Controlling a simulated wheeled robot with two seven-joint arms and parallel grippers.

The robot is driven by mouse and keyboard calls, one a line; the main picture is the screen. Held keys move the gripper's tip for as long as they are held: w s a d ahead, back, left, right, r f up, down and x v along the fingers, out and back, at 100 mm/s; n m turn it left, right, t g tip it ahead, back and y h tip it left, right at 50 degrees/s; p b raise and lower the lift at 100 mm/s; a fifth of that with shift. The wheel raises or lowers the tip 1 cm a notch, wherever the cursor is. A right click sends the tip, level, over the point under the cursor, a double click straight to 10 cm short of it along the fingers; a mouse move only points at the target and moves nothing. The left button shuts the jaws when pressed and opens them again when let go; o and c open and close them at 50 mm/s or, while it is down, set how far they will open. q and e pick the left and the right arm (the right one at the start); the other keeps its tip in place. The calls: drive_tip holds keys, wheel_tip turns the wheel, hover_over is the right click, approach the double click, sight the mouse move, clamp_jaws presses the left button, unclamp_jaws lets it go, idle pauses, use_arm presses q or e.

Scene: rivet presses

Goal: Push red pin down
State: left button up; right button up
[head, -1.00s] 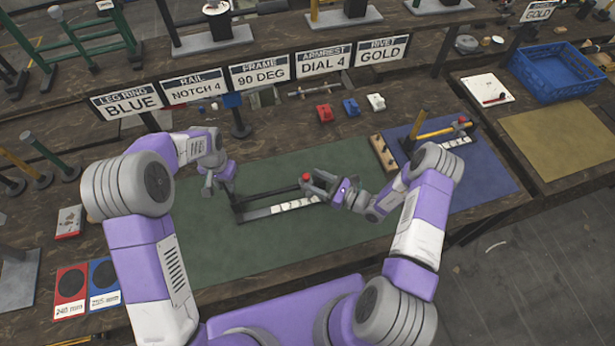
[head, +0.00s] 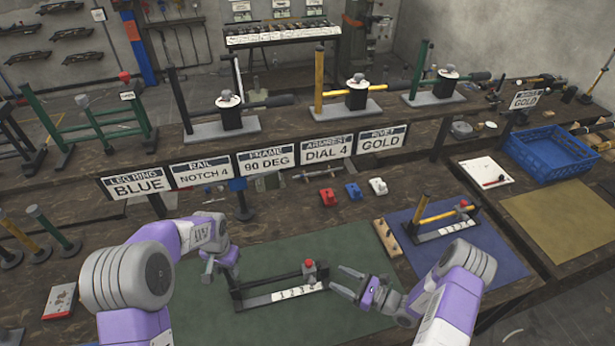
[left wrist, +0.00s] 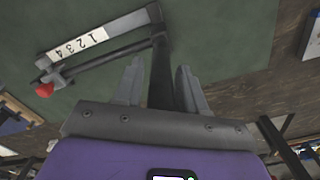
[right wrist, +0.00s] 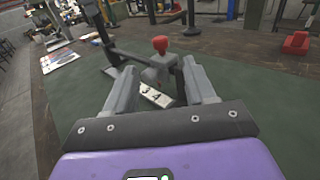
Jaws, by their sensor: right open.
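The red pin (head: 309,264) tops a grey slider at the right end of a black rail fixture (head: 270,283) with a numbered white strip. It also shows in the right wrist view (right wrist: 160,44), ahead of the fingers, and in the left wrist view (left wrist: 44,90). My right gripper (head: 346,281) is open and empty, to the right of the pin and apart from it. My left gripper (head: 207,268) is at the fixture's left end. In the left wrist view its fingers (left wrist: 160,68) stand on both sides of the black upright; whether they touch it is unclear.
The fixture stands on a green mat (head: 275,325). Red (head: 328,197), blue (head: 353,191) and white (head: 378,187) blocks lie behind it. A blue mat (head: 485,260) with another fixture is at right, beside a blue crate (head: 553,155). Label signs (head: 265,160) stand behind.

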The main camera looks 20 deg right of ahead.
use_arm(q)
drive_tip(key=shift+o, duration=1.1)
drive_tip(key=shift+s, duration=0.1)
